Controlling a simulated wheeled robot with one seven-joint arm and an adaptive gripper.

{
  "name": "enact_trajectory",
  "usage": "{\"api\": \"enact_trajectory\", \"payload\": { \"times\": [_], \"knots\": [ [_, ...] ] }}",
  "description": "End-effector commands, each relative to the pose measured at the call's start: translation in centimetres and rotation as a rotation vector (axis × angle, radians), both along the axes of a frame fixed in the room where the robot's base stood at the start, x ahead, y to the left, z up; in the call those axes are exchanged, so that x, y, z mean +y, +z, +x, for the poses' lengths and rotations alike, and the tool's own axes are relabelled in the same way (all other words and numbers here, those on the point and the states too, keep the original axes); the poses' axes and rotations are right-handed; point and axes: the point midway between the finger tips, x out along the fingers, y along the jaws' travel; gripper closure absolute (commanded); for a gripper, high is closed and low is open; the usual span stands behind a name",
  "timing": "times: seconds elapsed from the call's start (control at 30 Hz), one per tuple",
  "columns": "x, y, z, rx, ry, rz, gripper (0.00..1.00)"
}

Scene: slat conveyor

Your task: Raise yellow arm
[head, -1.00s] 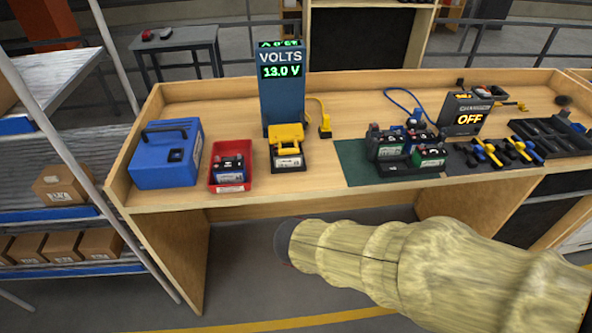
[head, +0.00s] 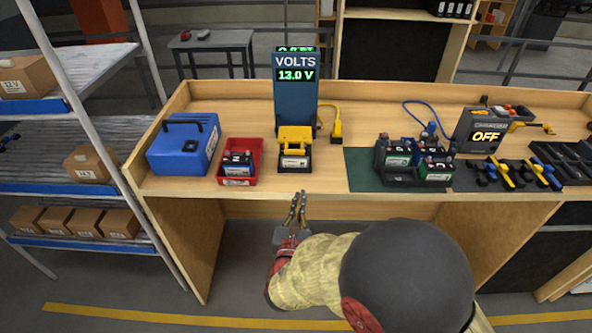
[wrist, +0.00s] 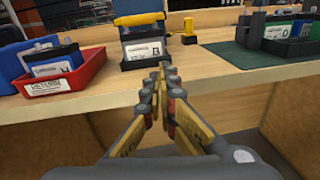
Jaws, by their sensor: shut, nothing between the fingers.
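A blue volt tester (head: 296,98) reading 13.0 V stands at the back of the workbench. At its foot a yellow arm (head: 295,134) lies low across a battery (head: 294,160) in a black holder. In the wrist view the yellow arm (wrist: 138,18) shows above the battery's white label (wrist: 142,51). My gripper (head: 297,197) is in front of the bench edge, below and apart from the yellow arm. In the wrist view my gripper (wrist: 159,72) has its fingertips together with nothing between them.
A red tray (head: 253,177) with a battery and a blue case (head: 176,160) stand left. A yellow plug (head: 336,125) is right of the tester. Batteries on a green mat (head: 362,176) and a charger reading OFF (head: 479,132) are farther right.

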Motion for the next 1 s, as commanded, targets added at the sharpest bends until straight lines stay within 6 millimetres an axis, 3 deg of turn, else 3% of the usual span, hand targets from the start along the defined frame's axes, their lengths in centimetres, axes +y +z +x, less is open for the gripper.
{"api": "enact_trajectory", "payload": {
  "times": [0.1, 0.2, 0.67, 0.77, 1.0],
  "knots": [
    [2.2, 1.7, 0.5, -0.05, 0.075, -0.038, 1.0],
    [3.1, 2.3, 0.5, -0.071, 0.109, -0.063, 1.0],
    [3.1, 2.6, 0.8, -0.08, 0.107, -0.081, 1.0],
    [3.1, 2.5, 1.7, -0.08, 0.107, -0.08, 1.0],
    [2.8, 2.6, 5.7, -0.08, 0.105, -0.08, 1.0]
  ]
}}
